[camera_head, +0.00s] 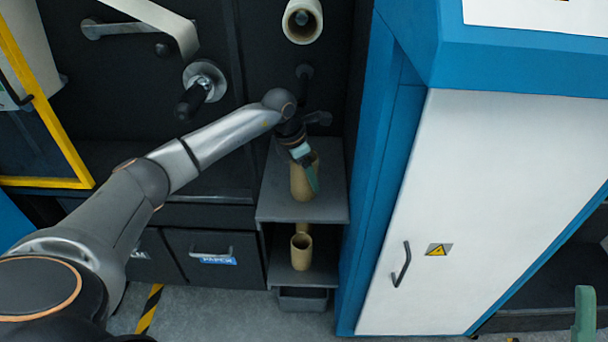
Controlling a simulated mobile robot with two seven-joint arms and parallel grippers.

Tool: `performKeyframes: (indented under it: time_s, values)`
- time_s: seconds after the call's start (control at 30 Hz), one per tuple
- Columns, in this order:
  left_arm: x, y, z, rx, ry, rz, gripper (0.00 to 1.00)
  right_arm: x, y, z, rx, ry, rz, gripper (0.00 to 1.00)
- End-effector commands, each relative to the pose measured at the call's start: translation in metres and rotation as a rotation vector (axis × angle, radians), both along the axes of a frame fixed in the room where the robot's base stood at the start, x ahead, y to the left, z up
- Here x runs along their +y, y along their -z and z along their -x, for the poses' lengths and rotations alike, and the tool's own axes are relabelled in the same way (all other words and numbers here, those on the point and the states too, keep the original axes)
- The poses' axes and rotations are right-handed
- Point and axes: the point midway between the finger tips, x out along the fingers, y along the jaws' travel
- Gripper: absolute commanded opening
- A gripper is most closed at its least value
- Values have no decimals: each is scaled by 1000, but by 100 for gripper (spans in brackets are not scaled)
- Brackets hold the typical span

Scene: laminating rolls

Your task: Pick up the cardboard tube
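A tan cardboard tube (300,187) stands upright on the upper grey shelf (272,205). My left gripper (308,168) is at the tube's upper part, with its teal fingers overlapping the tube in the picture. The wrist covers part of the tube's top, and I cannot tell whether the fingers are closed on it. Another cardboard tube (301,252) stands on the lower shelf, with a further tan tube piece partly hidden behind it.
A pale roll (302,20) sits on the dark machine above the shelf. A black-handled spindle (199,90) juts out left of it. A blue and white cabinet (480,210) stands close on the right. A grey bin (302,299) is under the shelves. Yellow-framed door (45,110) at left.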

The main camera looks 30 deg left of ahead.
Motion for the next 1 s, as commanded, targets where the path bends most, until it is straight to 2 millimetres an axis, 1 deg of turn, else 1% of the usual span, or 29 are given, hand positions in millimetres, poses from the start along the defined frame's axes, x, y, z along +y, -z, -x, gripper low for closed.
performKeyframes:
  time_s: [0.03,0.07,0.4,0.67,0.87,1.0]
  values:
    - [0,0,0,0,0,0,65,0,0,0,0,0,0,44]
    - [0,0,0,0,0,0,62,0,0,0,0,-1,-1,44]
    - [0,0,0,0,0,0,24,0,0,0,1,0,0,44]
    - [0,-1,0,-1,0,1,24,0,0,0,4,0,-1,44]
    - [0,-9,0,-1,0,0,24,-1,3,-7,39,7,-2,44]
    - [1,-23,0,-2,1,-1,24,-4,30,-26,168,36,-2,44]
